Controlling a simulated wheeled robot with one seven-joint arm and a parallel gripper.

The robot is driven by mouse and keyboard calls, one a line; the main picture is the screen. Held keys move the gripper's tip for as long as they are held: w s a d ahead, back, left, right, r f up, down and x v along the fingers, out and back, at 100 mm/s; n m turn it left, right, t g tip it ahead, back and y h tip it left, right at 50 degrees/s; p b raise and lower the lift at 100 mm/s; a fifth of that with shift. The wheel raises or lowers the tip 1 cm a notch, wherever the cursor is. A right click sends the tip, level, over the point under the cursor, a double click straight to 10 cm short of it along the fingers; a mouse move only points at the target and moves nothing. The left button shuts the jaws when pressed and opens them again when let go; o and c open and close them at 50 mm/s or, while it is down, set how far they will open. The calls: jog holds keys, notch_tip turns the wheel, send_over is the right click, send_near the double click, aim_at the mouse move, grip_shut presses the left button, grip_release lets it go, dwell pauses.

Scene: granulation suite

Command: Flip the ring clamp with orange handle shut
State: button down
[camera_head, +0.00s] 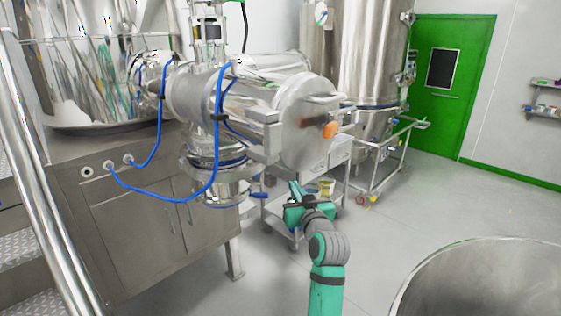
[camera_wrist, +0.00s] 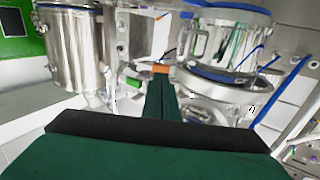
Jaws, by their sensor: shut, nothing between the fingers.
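The orange handle (camera_head: 330,130) of the ring clamp sticks out at the right front of the round steel end (camera_head: 303,150) of the horizontal vessel. I cannot tell how far the clamp stands open. My gripper (camera_head: 294,188) is teal and shows below the orange handle, apart from it in the picture; its depth is unclear. In the wrist view my gripper (camera_wrist: 161,82) has its fingers together and empty. A small orange part (camera_wrist: 160,69) shows just beyond the fingertips there, partly hidden; I cannot tell whether they touch.
A blue hose (camera_head: 216,150) hangs before the steel cabinet (camera_head: 140,215). A cart (camera_head: 275,212) with a yellow container (camera_head: 327,187) stands behind my gripper. A large round steel vessel (camera_head: 480,285) is at the lower right. A glass cylinder (camera_wrist: 228,42) is close by on the right in the wrist view.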

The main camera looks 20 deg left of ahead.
jog(key=r+x, duration=0.2)
jog(key=x, duration=1.2)
jog(key=shift+a+r+n+y, duration=0.3)
jog(key=shift+a+r, duration=0.1)
jog(key=shift+a, duration=0.15)
jog(key=shift+w, duration=0.15)
